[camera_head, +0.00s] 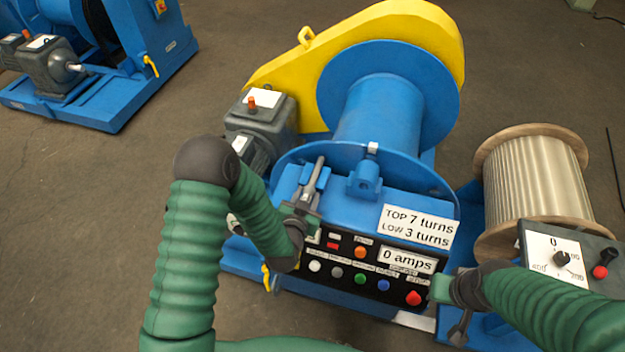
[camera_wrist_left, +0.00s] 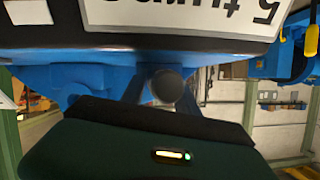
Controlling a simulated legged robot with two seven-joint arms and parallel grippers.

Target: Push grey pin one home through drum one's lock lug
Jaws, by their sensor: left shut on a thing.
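My left gripper (camera_head: 313,182) is over the left part of the blue winch's top, above the button panel. It is shut on the grey pin, whose round dark end (camera_wrist_left: 168,86) shows in the left wrist view. In the head view I cannot clearly tell the pin from the grey fingers. The blue lock lug (camera_head: 364,181) stands right of the gripper, in front of drum one (camera_head: 378,112), with a visible gap between them. My right gripper (camera_head: 460,330) is at the panel's lower right; its jaw opening cannot be made out.
The button panel (camera_head: 340,272) and white turns sign (camera_head: 418,226) lie below the lug. A yellow guard (camera_head: 300,67) and grey motor (camera_head: 262,113) stand behind left. A rope spool (camera_head: 535,182) and dial box (camera_head: 560,255) stand at right. Another blue winch (camera_head: 110,100) is far left.

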